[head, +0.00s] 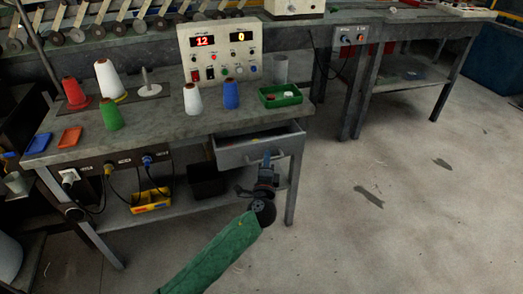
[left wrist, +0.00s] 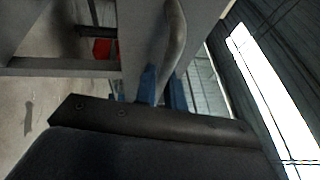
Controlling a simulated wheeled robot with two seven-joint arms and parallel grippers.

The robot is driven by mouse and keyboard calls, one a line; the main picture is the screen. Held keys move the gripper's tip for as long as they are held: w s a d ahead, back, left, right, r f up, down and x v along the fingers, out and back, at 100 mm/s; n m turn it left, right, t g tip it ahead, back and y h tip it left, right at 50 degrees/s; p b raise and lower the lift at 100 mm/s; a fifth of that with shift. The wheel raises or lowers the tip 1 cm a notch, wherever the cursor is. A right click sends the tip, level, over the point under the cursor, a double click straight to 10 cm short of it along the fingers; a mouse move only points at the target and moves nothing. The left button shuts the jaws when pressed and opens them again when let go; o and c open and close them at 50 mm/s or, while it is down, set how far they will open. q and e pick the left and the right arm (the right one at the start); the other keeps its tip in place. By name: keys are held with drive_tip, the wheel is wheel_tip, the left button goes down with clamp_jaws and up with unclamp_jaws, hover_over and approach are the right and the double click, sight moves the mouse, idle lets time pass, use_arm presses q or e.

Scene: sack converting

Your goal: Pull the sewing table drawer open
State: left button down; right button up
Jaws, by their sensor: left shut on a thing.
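The grey sewing table drawer (head: 235,155) stands partly out of the table's right front, and its open top shows. My left gripper (head: 267,158) is at the drawer front, with its arm in a green sleeve reaching up from below. In the left wrist view the blue fingers of my left gripper (left wrist: 161,88) are on either side of the curved grey drawer handle (left wrist: 175,40), shut on it. The drawer's inside shows only in part. My right gripper is in neither view.
The sewing table (head: 165,128) carries thread cones, a control box (head: 219,52) and a green tray (head: 280,96) above the drawer. A black bin (head: 206,182) and a yellow bin (head: 151,200) stand on the lower shelf. The floor at right is clear.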

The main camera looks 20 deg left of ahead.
use_arm(q)
drive_tip(key=s+d+b, duration=0.1)
drive_tip(key=s+d, duration=0.6)
drive_tip(key=s, duration=0.3)
drive_tip(key=shift+s, duration=0.15)
drive_tip(key=c, duration=1.5)
unclamp_jaws()
drive_tip(key=b+v, duration=0.1)
drive_tip(key=v, duration=0.6)
drive_tip(key=shift+s, duration=0.35)
drive_tip(key=shift+f, duration=0.1)
drive_tip(key=shift+d, duration=0.1)
